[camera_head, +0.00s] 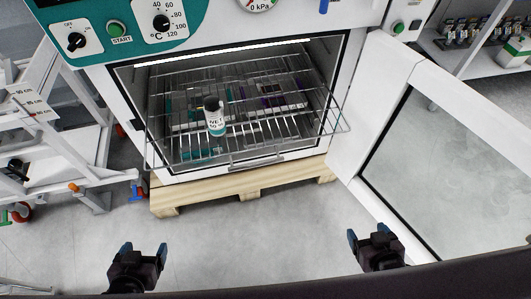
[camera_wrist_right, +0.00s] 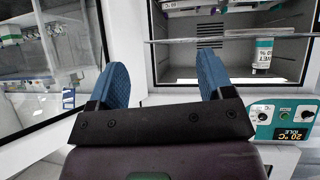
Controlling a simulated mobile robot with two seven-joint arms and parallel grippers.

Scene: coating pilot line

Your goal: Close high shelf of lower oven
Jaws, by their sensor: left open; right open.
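The oven (camera_head: 345,75) stands open at the top centre of the head view. A wire shelf (camera_head: 338,124) sticks out of its front at the upper level. A white and teal cup or bottle with a dark top (camera_head: 214,117) stands on this shelf. It also shows in the right wrist view (camera_wrist_right: 263,57). Below the wires, more items lie in the chamber, partly hidden. My left gripper (camera_head: 143,250) is open and empty, low in front of the oven. My right gripper (camera_head: 367,236) is open and empty, in front of the door, apart from the shelf.
The oven door (camera_head: 375,120) is swung wide open to the right, its glass pane facing up the right side. A wooden pallet (camera_head: 235,193) lies under the oven. A white rack (camera_head: 85,140) stands at the left. The floor (camera_head: 260,240) between my grippers is clear.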

